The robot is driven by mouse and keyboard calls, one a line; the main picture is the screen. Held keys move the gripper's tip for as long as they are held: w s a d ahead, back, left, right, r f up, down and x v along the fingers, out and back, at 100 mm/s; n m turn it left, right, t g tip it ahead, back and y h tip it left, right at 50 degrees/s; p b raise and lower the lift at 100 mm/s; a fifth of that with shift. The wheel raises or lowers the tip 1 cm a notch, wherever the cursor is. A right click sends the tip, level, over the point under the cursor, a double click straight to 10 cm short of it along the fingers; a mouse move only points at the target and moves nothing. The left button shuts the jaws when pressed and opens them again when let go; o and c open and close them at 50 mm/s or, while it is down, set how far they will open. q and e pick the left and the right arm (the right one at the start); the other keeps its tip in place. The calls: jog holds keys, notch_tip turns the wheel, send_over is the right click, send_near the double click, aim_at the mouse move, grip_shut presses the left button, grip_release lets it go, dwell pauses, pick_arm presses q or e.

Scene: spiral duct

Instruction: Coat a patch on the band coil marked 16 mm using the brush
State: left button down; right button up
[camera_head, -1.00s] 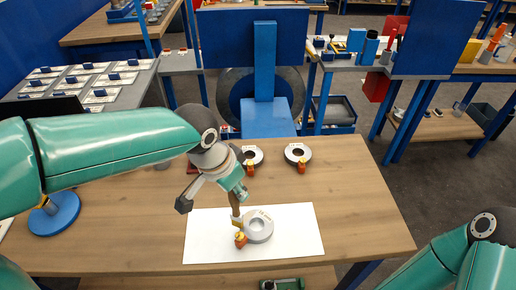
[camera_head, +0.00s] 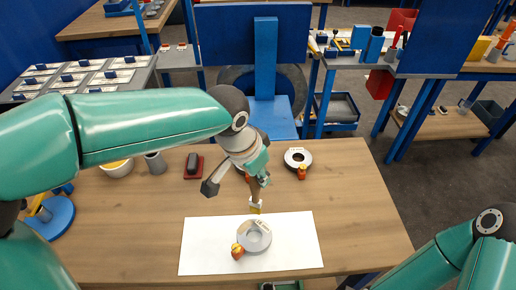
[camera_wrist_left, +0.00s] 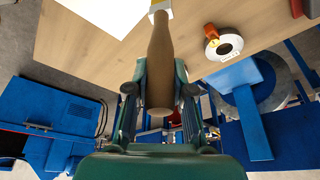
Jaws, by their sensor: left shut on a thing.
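The band coil (camera_head: 255,242), a light grey ring with a small label on its far rim that looks like 16 mm, lies on a white sheet (camera_head: 205,247). An orange-and-yellow tag (camera_head: 237,251) sits at its left front edge. My left gripper (camera_head: 262,180) is shut on the wooden handle of the brush (camera_head: 255,194), which points down. Its yellowish tip is just behind the coil's far rim; I cannot tell if it touches. In the left wrist view the brush handle (camera_wrist_left: 160,60) runs between the fingers, and the tip is out of frame. My right gripper is not in view.
Another tagged coil (camera_head: 298,158) lies at the back of the table; one more is partly hidden behind my left gripper. A dark block on a red base (camera_head: 193,166), a grey cup (camera_head: 155,163) and a white bowl (camera_head: 117,168) stand back left. The table's right side is clear.

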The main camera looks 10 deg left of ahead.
pick_arm(q)
jog(key=v, duration=0.1)
jog(key=p+v, duration=0.2)
jog(key=shift+w+d+r, duration=0.15)
jog(key=shift+w+r, duration=0.1)
jog(key=shift+r, duration=0.05)
jog(key=shift+r+p, duration=1.15)
jog(key=shift+r, duration=0.1)
jog(key=shift+s+f, duration=0.1)
